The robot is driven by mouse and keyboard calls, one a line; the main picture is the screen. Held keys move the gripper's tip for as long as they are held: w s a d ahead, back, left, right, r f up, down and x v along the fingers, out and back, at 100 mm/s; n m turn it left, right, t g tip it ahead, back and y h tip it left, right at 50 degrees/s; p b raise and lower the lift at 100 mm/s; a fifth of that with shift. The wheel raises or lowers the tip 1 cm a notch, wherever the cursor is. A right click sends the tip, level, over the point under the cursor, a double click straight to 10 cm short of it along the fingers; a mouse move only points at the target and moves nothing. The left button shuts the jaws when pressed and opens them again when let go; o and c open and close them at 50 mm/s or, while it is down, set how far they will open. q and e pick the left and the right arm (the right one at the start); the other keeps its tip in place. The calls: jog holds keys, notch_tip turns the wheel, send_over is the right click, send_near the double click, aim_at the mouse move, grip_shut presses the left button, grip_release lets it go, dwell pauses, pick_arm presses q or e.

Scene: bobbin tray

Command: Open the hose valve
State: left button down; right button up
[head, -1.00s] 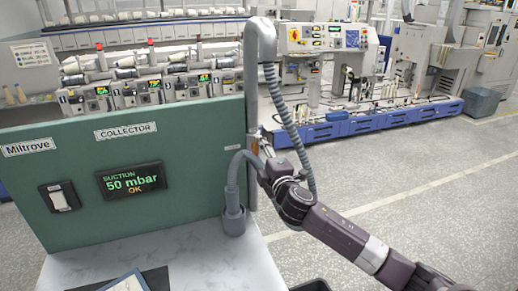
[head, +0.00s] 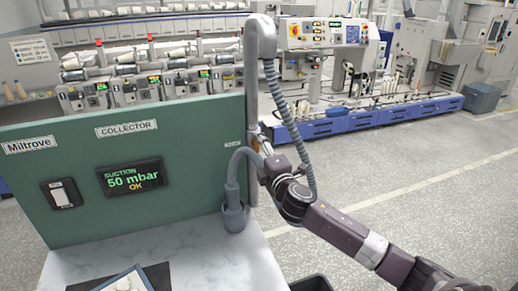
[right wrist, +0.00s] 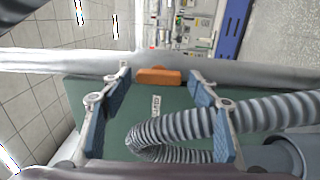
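The hose valve's orange handle (right wrist: 158,76) lies lengthwise along the grey pipe (right wrist: 55,60) in the right wrist view. My right gripper (right wrist: 160,82) is open, with one blue-padded finger on each side of the handle and a gap to both. In the head view my right gripper (head: 262,145) is at the upright pipe (head: 252,90), by the right edge of the green collector panel (head: 200,130). The handle is mostly hidden there. A ribbed grey hose (right wrist: 185,125) passes by the right finger in the wrist view. My left gripper is not in view.
The panel display (head: 132,178) reads suction 50 mbar, OK. A grey hose socket (head: 234,217) stands on the pale tabletop (head: 195,255). Open floor lies to the right.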

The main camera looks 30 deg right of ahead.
dwell(0.3)
jog(key=v, duration=1.2)
jog(key=shift+r, duration=0.15)
